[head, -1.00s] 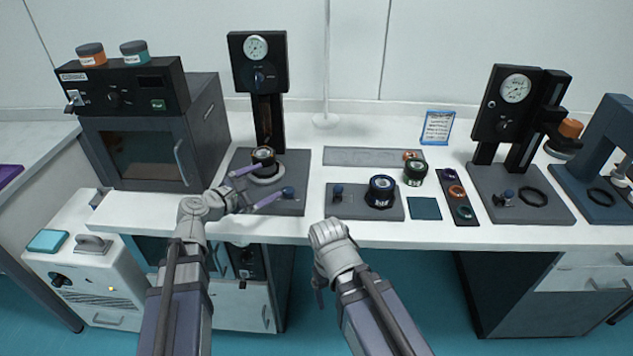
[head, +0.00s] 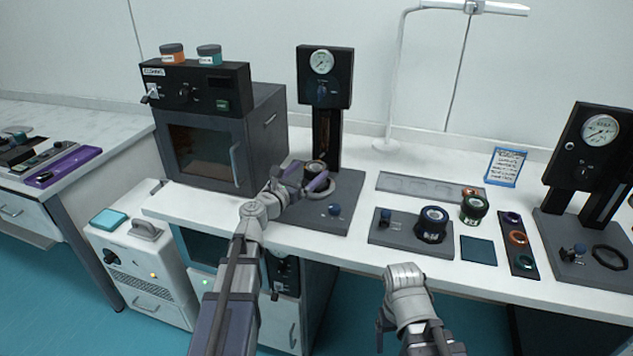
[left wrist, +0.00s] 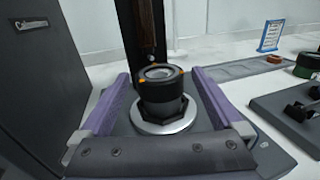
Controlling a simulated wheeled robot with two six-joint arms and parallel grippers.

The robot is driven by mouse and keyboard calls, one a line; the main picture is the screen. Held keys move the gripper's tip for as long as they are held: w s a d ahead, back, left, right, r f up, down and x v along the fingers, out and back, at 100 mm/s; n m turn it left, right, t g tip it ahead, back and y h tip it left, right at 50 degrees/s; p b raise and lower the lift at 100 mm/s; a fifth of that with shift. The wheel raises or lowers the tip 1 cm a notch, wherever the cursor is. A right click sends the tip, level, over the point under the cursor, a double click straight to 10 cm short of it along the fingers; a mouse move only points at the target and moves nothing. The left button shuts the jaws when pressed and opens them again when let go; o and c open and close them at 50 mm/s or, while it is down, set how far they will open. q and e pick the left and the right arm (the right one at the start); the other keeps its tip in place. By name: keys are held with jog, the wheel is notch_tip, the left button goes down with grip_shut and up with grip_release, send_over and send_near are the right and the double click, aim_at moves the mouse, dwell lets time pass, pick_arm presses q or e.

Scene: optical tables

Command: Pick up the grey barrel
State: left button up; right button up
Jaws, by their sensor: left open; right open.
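The grey barrel (head: 315,167), dark with orange marks and a glass top, stands upright on a silver ring on the base of the left gauge stand (head: 325,110). In the left wrist view the barrel (left wrist: 161,95) stands between the two purple fingers of my left gripper (left wrist: 160,85). Gaps show on both sides, so the fingers do not touch it. My left gripper (head: 304,181) is open in the head view, its fingers partly hiding the barrel and ring. My right gripper (head: 383,335) is low in front of the bench, empty, with its fingers barely visible.
A dark oven (head: 210,150) stands close on the left. To the right lie a grey plate (head: 385,236) with a blue-ringed barrel (head: 432,224), a green-ringed barrel (head: 474,209) and a ring tray (head: 517,245). A second gauge stand (head: 590,150) is at far right.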

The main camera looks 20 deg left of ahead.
aim_at(316, 166)
pick_arm(q)
jog(key=shift+w+d+f, duration=0.1)
jog(key=shift+w+f, duration=0.1)
jog(key=shift+w, duration=0.25)
jog(key=x, duration=0.4)
jog(key=shift+w+f+b, duration=0.1)
jog(key=shift+f+b, duration=0.15)
jog(key=shift+b, duration=0.1)
jog(key=shift+c, duration=0.4)
jog(key=c, duration=1.1)
jog(key=shift+r, duration=0.1)
notch_tip(316, 166, up, 10)
jog(key=p, duration=1)
